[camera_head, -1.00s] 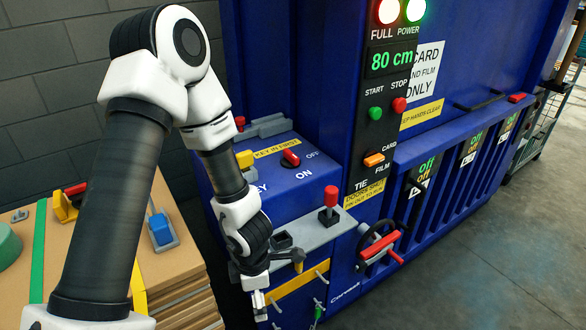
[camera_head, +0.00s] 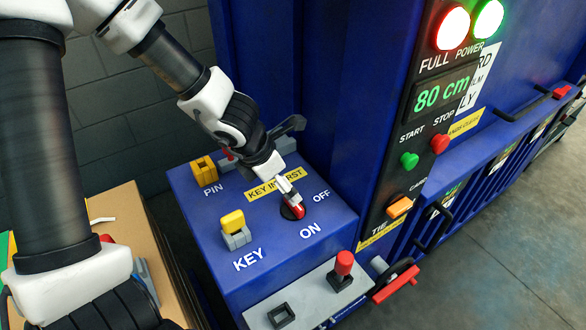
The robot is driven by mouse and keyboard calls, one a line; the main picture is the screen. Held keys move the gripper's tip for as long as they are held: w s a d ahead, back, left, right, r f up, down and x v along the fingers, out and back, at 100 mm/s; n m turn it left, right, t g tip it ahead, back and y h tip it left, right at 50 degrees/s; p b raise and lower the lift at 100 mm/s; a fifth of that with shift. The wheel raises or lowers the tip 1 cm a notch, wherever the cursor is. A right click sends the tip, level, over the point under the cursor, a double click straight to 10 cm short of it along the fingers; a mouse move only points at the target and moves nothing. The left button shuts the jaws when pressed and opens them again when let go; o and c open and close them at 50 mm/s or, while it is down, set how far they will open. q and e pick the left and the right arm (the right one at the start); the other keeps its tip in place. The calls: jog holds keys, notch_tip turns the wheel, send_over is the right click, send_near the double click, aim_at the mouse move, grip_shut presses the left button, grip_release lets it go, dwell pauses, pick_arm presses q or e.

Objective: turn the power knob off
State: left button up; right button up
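The red power knob (camera_head: 297,212) sits on top of the blue control box (camera_head: 270,237), between the ON label (camera_head: 310,230) and the OFF label (camera_head: 321,196). My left gripper (camera_head: 287,192) is right at the knob, its fingertips pointing down over the knob's far side and hiding part of it. I cannot tell whether the fingers grip the knob or only touch it, nor its exact angle. The green power light (camera_head: 488,18) is lit. My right gripper is not in view.
A yellow key (camera_head: 233,220) stands at the KEY label, and a yellow block (camera_head: 204,171) at PIN. A grey shelf (camera_head: 310,297) with a red-topped lever (camera_head: 343,264) juts out in front. The tall button panel (camera_head: 420,130) rises to the right.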

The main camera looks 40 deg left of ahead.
aim_at(289, 213)
pick_arm(q)
jog(key=f+b, duration=0.1)
jog(key=d+f+b, duration=0.1)
jog(key=f+b, duration=0.1)
jog(key=d+f+b, duration=0.1)
jog(key=shift+w+f, duration=0.1)
jog(key=shift+f, duration=0.3)
jog(key=shift+w+a+f+b, duration=0.1)
jog(key=shift+w+f+b, duration=0.7)
jog(key=shift+f, duration=0.15)
jog(key=shift+w+a+f, duration=0.1)
jog(key=shift+w, duration=0.15)
jog(key=shift+s+r, duration=0.3)
jog(key=shift+s, duration=0.1)
jog(key=c, duration=1.1)
jog(key=shift+c, duration=0.2)
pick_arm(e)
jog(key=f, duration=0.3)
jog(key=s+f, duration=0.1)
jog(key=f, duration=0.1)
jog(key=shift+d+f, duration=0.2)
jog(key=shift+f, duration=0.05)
